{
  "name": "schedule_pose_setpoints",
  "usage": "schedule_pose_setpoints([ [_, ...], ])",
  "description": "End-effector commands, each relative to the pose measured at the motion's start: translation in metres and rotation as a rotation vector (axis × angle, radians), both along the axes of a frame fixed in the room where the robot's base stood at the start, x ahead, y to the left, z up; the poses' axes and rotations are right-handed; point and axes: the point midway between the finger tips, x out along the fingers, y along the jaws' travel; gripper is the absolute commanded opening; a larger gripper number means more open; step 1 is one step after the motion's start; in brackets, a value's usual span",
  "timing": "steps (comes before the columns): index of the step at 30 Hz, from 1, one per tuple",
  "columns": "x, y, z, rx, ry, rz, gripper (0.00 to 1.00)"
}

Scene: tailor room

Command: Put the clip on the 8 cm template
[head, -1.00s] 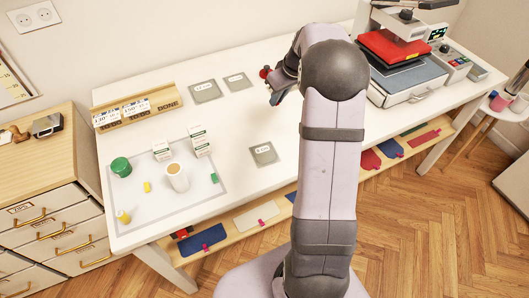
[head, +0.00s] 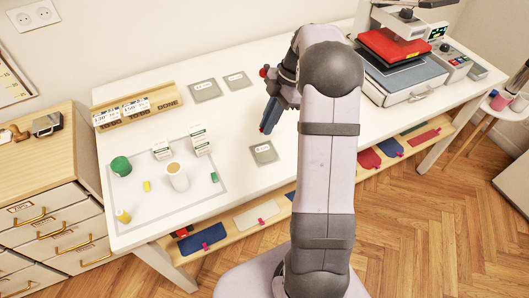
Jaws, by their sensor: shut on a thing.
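My gripper (head: 268,118) is above the white table, behind and slightly right of the front grey template. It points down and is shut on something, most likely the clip. The clip itself cannot be made out from here. The front template (head: 263,158) lies flat with a small white label, which seems to read 8 cm. Two more grey templates lie farther back, one at left (head: 205,97) and one at right (head: 237,84). Their labels are too small to read surely.
A heat press (head: 400,75) stands at right. The table around the front template is clear.

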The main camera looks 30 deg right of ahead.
Motion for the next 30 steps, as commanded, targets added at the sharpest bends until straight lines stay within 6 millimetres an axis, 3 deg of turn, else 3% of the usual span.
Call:
schedule_pose_setpoints([
  [7,0.000,0.000,-0.010,0.002,0.004,0.012,0.00],
  [18,0.000,0.000,-0.058,0.001,0.002,0.011,0.00],
  [26,0.000,0.000,-0.066,0.000,0.001,0.010,0.00],
  [30,-0.001,0.000,-0.080,0.001,0.003,0.010,0.00],
])
